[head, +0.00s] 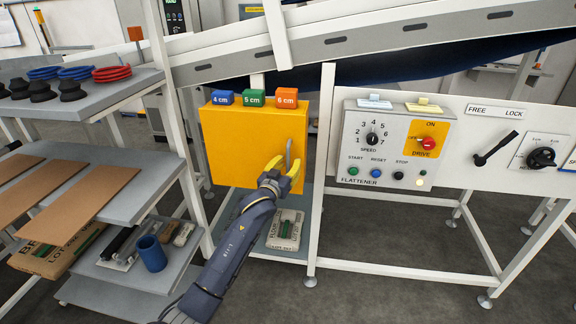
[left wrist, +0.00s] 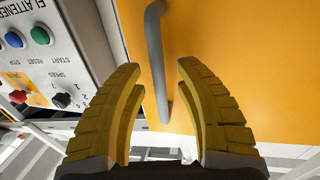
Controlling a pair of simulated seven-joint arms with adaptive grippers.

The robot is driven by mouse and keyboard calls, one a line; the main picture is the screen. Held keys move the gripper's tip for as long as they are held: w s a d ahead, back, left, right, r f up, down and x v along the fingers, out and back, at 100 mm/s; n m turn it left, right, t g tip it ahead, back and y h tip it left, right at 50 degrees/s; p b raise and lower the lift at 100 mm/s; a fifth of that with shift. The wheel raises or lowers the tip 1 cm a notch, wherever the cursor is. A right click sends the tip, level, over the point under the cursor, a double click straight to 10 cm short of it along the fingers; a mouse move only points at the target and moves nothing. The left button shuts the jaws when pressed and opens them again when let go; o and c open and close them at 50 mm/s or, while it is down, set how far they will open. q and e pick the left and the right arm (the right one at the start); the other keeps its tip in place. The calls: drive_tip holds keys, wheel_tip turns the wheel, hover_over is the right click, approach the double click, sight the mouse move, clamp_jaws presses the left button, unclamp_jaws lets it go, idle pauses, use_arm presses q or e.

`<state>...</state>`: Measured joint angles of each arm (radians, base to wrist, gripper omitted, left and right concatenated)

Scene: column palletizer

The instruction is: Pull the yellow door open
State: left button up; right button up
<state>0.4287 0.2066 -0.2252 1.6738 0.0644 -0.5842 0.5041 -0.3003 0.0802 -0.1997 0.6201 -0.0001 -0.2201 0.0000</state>
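The yellow door (head: 238,145) is the front of a yellow box under the conveyor and looks shut. Its grey vertical bar handle (head: 289,149) is near the door's right edge. My left gripper (head: 283,168) is at the handle's lower part, with yellow fingers. In the left wrist view, the gripper (left wrist: 158,68) is open, one finger on each side of the handle (left wrist: 157,60), with gaps on both sides. The yellow door (left wrist: 235,45) fills the background there. My right gripper is not in view.
Coloured blocks marked 4 cm (head: 222,97), 5 cm (head: 252,98) and 6 cm (head: 287,97) sit on top of the box. A white frame post (head: 322,160) and the flattener control panel (head: 385,150) stand right of it. Shelves (head: 130,195) with cardboard stand left.

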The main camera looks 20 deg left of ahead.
use_arm(q)
clamp_jaws()
drive_tip(key=shift+s, duration=0.1)
idle(0.3)
